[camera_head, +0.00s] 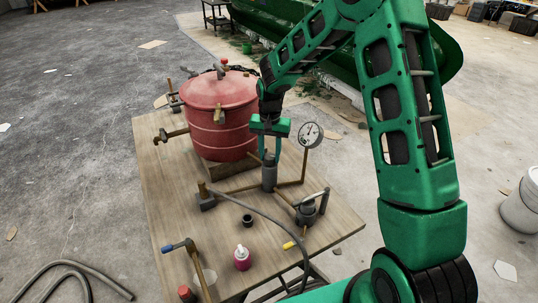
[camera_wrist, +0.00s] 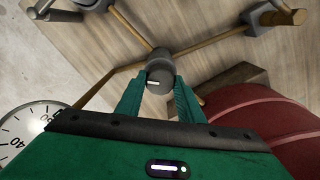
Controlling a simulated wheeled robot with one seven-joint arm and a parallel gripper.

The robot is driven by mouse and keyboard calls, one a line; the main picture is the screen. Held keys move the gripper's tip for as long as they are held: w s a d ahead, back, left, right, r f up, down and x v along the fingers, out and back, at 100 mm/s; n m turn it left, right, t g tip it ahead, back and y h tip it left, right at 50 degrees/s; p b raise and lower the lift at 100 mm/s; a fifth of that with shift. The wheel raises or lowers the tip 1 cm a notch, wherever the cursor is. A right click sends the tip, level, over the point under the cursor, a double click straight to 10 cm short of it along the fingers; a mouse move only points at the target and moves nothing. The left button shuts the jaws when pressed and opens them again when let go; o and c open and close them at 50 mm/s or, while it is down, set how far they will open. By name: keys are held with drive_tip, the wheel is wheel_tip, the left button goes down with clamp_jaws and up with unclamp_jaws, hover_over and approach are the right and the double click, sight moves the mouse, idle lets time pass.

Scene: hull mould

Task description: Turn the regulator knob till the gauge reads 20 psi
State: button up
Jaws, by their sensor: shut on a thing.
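The regulator knob (camera_wrist: 158,80) is a grey cylinder with a white mark on its top, between my fingertips in the wrist view. My green gripper (camera_wrist: 160,88) is shut on it from above. In the head view my gripper (camera_head: 270,152) points down at the grey regulator (camera_head: 269,176), and its fingers partly hide the knob. The round white gauge (camera_head: 311,134) stands on a pipe to the right of the regulator. Its dial is too small to read there. In the wrist view the gauge (camera_wrist: 22,130) is cut off at the left edge, and I cannot see its needle clearly.
A red lidded pot (camera_head: 218,115) stands behind the regulator on the wooden table (camera_head: 160,205). Brass pipes, a valve with a handle (camera_head: 308,208), a dark hose and a pink bottle (camera_head: 242,259) are nearby. A small black cup (camera_head: 247,221) stands in front.

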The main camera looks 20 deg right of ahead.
sight(270, 155)
drive_tip(key=shift+w+r+n, duration=0.1)
drive_tip(key=shift+w+n, duration=0.1)
drive_tip(key=shift+n, duration=0.7)
drive_tip(key=o, duration=1.1)
drive_tip(key=shift+c, duration=0.2)
drive_tip(key=shift+s, duration=0.1)
wheel_tip(270, 155, up, 11)
drive_tip(key=shift+f, duration=0.2)
